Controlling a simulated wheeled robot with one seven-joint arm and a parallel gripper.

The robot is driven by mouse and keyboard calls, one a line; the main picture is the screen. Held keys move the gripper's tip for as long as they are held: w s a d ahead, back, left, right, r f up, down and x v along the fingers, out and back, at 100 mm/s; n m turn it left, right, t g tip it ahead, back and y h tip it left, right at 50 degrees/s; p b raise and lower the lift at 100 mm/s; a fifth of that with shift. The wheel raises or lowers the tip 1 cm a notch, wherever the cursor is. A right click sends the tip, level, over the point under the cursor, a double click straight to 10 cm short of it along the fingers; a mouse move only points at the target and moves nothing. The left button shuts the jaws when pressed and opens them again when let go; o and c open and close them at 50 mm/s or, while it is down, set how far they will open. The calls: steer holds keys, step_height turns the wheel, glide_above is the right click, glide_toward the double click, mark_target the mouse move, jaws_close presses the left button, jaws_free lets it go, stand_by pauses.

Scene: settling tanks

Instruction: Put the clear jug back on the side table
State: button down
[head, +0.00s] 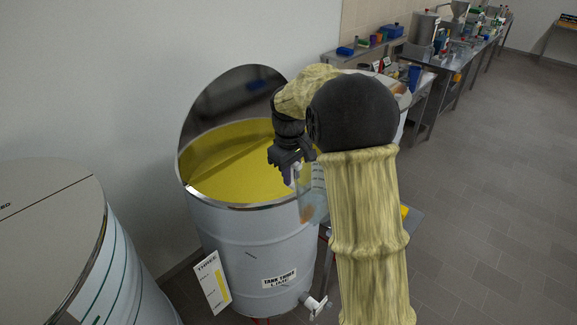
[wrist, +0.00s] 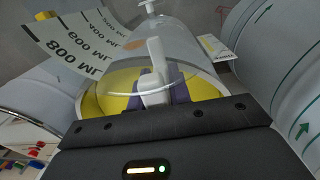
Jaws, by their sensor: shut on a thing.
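The clear jug (head: 314,196) hangs from my gripper (head: 291,172) at the right rim of tank three, in the head view. Part of the jug is hidden behind my arm. In the wrist view the jug (wrist: 188,45) is see-through, with a printed millilitre scale. Its pale handle (wrist: 155,75) stands between the purple-grey fingers of my gripper (wrist: 158,92), which is shut on it. Yellow shows through the jug; I cannot tell whether any is inside. A small table edge (head: 414,218), perhaps the side table, shows beside my arm, mostly hidden.
Tank three (head: 250,235) is open, with yellow liquid (head: 225,165) and a raised lid (head: 225,100). A tap (head: 316,305) sticks out low at its right. A closed tank (head: 50,225) stands at left. Cluttered benches (head: 440,65) line the back. Floor at right (head: 490,190) is clear.

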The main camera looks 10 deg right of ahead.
steer(key=s+d+f+m+b, duration=0.2)
steer(key=d+f+b, duration=0.1)
steer(key=f, duration=1)
steer(key=s+d+f+m+b, duration=0.2)
steer(key=s+d+f+b, duration=0.1)
steer(key=f, duration=1.1)
steer(key=s+d+f+m+b, duration=0.2)
steer(key=f+b, duration=0.2)
steer(key=f, duration=1)
steer(key=shift+s+d+m, duration=0.4)
steer(key=shift+d, duration=0.1)
